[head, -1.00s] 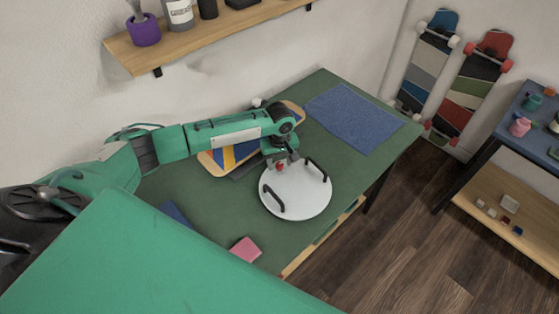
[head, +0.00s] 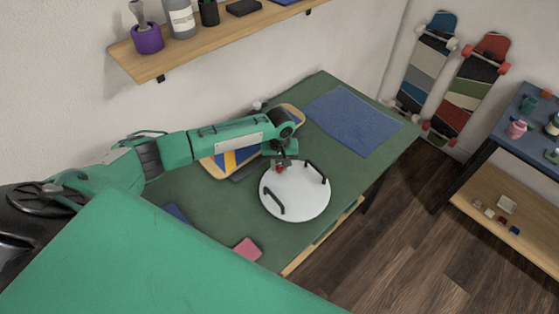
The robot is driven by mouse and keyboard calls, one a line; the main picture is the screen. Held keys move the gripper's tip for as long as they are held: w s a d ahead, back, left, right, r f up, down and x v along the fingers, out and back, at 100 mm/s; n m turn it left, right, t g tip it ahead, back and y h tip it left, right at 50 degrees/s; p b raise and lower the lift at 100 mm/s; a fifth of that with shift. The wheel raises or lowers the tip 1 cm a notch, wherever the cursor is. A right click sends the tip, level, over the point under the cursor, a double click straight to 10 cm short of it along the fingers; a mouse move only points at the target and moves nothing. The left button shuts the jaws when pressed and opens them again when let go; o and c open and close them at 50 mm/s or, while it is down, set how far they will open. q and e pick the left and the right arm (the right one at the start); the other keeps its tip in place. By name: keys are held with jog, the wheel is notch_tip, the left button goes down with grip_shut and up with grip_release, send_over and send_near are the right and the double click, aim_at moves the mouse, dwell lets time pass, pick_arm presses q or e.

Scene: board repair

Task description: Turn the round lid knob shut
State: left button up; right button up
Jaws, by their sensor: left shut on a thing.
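A white round lid (head: 298,198) with two black bar handles lies on the green workbench (head: 215,205). A small red knob (head: 280,169) shows at the lid's back left edge. My left gripper (head: 279,166) points down over that edge and is shut on the red knob. Its fingers are small here and partly hide the knob, so I cannot tell how far it is turned. My right gripper is not in view.
A striped skateboard deck (head: 218,165) lies behind the lid, under my left forearm. A blue mat (head: 352,120) covers the bench's far right. A pink block (head: 247,249) and a blue piece (head: 177,213) lie at the front left. A wall shelf (head: 190,47) hangs above.

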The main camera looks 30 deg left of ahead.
pick_arm(q)
jog(key=m+p, duration=0.2)
jog(key=shift+r+m, duration=0.15)
jog(key=shift+m, duration=0.25)
jog(key=m+p, duration=0.2)
jog(key=m, duration=0.2)
jog(key=m+p, duration=0.1)
jog(key=m, duration=0.3)
jog(key=shift+m, duration=2.2)
jog(key=o, duration=1)
